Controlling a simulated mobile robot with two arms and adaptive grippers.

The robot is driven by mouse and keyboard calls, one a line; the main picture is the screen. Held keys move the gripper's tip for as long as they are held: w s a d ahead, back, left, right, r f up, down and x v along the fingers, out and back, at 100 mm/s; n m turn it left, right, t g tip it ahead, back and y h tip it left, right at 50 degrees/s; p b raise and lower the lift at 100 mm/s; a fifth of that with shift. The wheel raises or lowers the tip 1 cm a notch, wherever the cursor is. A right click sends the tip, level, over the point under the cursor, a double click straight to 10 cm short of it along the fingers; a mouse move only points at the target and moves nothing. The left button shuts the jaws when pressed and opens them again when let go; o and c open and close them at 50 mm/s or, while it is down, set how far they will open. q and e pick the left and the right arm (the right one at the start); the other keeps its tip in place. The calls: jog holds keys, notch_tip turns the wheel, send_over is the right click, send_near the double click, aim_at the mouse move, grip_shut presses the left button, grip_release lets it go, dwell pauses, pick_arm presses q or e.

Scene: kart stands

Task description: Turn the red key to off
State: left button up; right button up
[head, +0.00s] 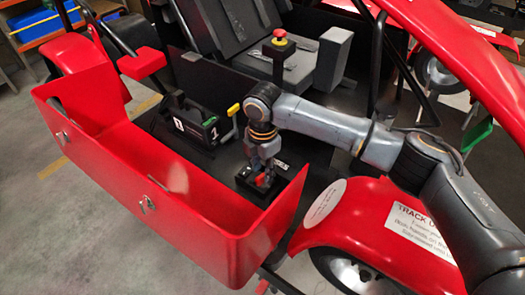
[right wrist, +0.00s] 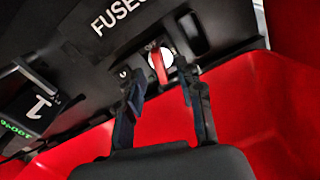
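The red key (right wrist: 158,67) sits on a round white switch face in a black panel in the right wrist view. Its handle stands nearly upright in the picture, tilted slightly, with small white lettering by its upper end that seems to read OFF. My right gripper (right wrist: 163,84) is open, with one finger on each side of the key and a visible gap to both; nothing is held. In the head view my right gripper (head: 262,170) points down at a black box, where some red of the key shows between the fingers. My left gripper is not in view.
The panel (right wrist: 100,50) bears the word FUSES and a black switch beside the key. A red bodywork wall (head: 150,170) runs along the near side. A battery-like box (head: 190,125) marked 0 and 1 and a red emergency button (head: 280,35) stand farther back.

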aim_at(263, 175)
notch_tip(263, 175, down, 2)
jog(key=shift+f, duration=0.15)
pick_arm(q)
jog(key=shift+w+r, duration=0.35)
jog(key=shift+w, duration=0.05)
pick_arm(e)
jog(key=shift+f, duration=0.65)
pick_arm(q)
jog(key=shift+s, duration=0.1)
pick_arm(e)
grip_shut()
pick_arm(q)
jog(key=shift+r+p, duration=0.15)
jog(key=shift+p, duration=0.2)
pick_arm(e)
jog(key=n, duration=0.4)
grip_release()
